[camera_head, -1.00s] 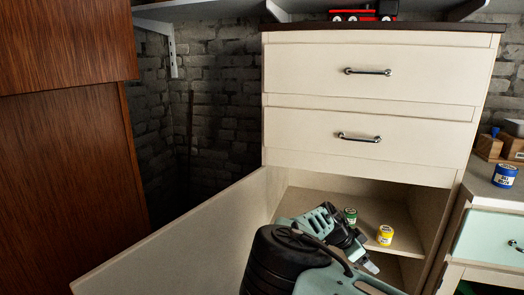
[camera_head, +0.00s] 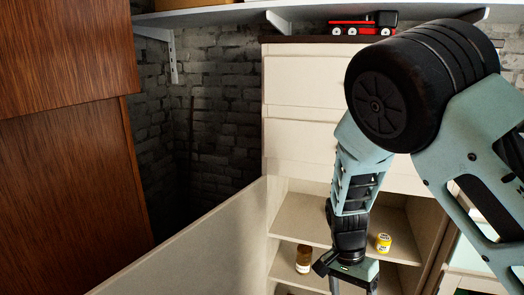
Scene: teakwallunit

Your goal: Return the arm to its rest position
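My arm (camera_head: 365,170) is raised and folded in front of the cabinet, its elbow high and its lower part hanging down. My gripper (camera_head: 352,287) points down near the bottom edge of the head view, in front of the open cabinet's shelves. Its two fingers look spread apart, and nothing shows between them; their tips are partly cut off by the frame edge.
The cream cabinet (camera_head: 291,140) has its door (camera_head: 200,245) swung open to the left. A yellow jar (camera_head: 383,243) stands on the upper shelf. A brown jar (camera_head: 303,259) stands on the lower shelf. A red toy train (camera_head: 362,25) sits on top.

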